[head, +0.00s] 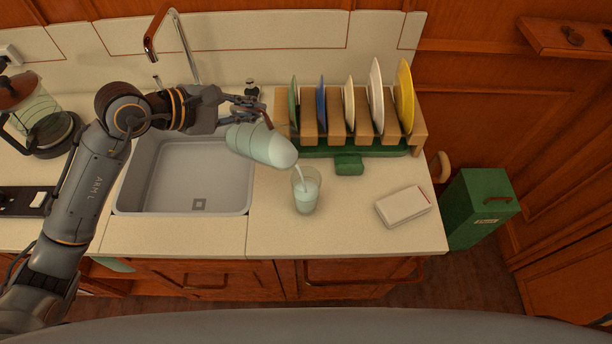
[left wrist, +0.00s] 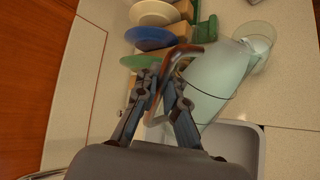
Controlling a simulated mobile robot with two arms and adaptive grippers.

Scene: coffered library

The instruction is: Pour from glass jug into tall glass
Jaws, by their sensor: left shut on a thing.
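The glass jug (head: 262,144) is pale green and tilted steeply to the right, its mouth above the tall glass. A white stream runs from its mouth into the tall glass (head: 306,191), which stands upright on the counter and holds pale liquid. My left gripper (head: 258,112) is shut on the jug's handle, above the back right corner of the sink. In the left wrist view my left gripper (left wrist: 168,85) closes on the brownish handle, with the jug body (left wrist: 212,82) beside it and the tall glass (left wrist: 262,40) beyond. My right gripper is not in view.
A wooden plate rack (head: 420,132) with several coloured plates stands behind the glass, a green sponge (head: 348,164) before it. The sink (head: 190,178) and tap (head: 172,40) are left. A white box (head: 403,206) lies right. A green bin (head: 480,205) stands beyond the counter.

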